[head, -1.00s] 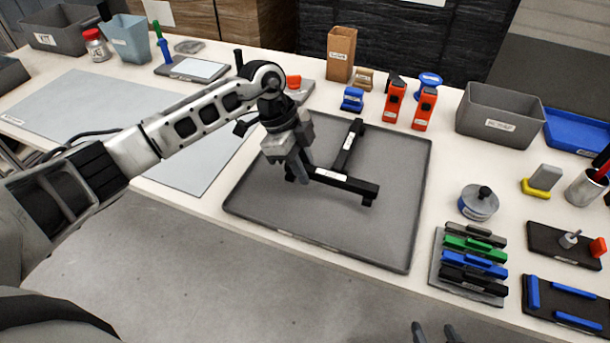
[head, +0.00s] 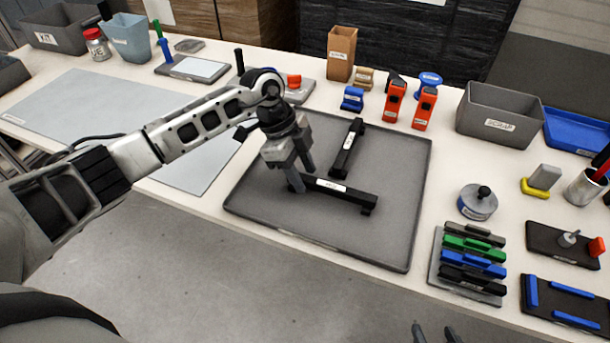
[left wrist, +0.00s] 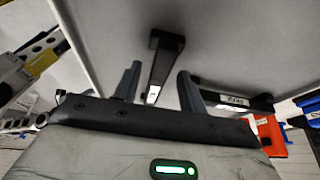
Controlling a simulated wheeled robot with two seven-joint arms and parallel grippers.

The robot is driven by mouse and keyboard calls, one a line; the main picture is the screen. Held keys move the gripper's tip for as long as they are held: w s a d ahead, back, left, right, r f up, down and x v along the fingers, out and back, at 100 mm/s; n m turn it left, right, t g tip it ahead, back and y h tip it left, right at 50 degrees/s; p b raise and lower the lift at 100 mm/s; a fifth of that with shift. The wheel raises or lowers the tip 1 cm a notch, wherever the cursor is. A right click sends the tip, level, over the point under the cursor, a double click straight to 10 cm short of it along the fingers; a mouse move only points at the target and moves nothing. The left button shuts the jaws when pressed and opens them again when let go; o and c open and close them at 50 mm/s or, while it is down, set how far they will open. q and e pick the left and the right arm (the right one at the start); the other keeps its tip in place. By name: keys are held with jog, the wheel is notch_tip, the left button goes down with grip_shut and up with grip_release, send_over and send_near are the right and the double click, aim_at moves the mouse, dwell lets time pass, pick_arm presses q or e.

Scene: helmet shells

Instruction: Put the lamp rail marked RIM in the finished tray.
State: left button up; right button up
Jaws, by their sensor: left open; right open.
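Two black lamp rails lie on the large grey tray (head: 390,232) in the head view. One rail (head: 347,148) lies at the back and points away; the other, front rail (head: 340,193) lies crosswise. Each has a small white label that I cannot read surely. My left gripper (head: 302,180) is open and empty at the left end of the front rail, close above the tray. In the left wrist view its fingers (left wrist: 158,88) stand apart, with one rail (left wrist: 165,58) seen between and beyond them and another (left wrist: 235,100) to the right. My right gripper (head: 433,333) is open at the bottom edge, partly cut off.
A grey bin (head: 500,115) and a blue tray (head: 575,130) stand at the back right. Orange tools (head: 395,102) and a brown box (head: 341,52) stand behind the large tray. A rack of coloured bars (head: 470,258) is to its right. The tray's front part is clear.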

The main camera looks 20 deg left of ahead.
pick_arm(q)
jog(key=v, duration=1)
